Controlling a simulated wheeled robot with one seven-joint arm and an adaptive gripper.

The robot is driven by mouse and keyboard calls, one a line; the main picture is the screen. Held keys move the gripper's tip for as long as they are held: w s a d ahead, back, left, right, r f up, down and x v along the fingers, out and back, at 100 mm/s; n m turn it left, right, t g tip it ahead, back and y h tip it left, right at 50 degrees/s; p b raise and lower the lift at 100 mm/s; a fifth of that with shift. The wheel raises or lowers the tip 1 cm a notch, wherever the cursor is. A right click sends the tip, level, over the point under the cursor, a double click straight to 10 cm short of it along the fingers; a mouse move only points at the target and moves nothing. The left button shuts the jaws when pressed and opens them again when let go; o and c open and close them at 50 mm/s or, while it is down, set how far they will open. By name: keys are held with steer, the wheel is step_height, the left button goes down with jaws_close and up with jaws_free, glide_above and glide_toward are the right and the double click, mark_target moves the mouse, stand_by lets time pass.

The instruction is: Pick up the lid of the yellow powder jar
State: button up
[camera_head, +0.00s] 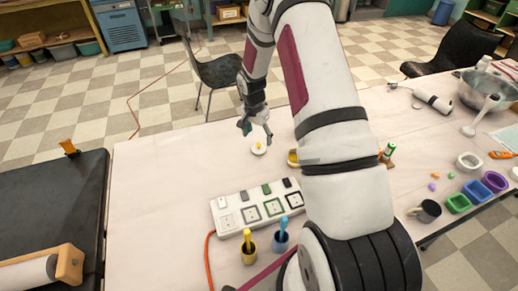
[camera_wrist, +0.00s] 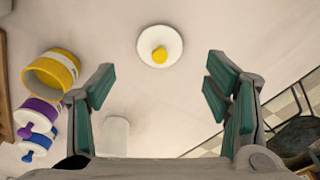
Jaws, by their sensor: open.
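The lid (camera_head: 258,149) is a white disc with a yellow knob, lying on the table near its far edge. In the wrist view the lid (camera_wrist: 147,40) lies ahead of and between my fingertips, apart from them. My gripper (camera_head: 257,128) is open and empty, above and just beyond the lid; its two green-padded fingers also show in the wrist view (camera_wrist: 160,85). The yellow-banded jar (camera_wrist: 52,72) stands to the left in the wrist view, without a lid on it. In the head view the jar (camera_head: 293,158) is partly hidden by my arm.
The table left of the lid is clear.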

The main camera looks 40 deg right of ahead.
mark_target(258, 145)
steer(key=shift+d+f+p, duration=0.15)
steer(key=shift+f+p, duration=0.2)
steer(key=shift+f, duration=2.35)
steer(key=c, duration=0.9)
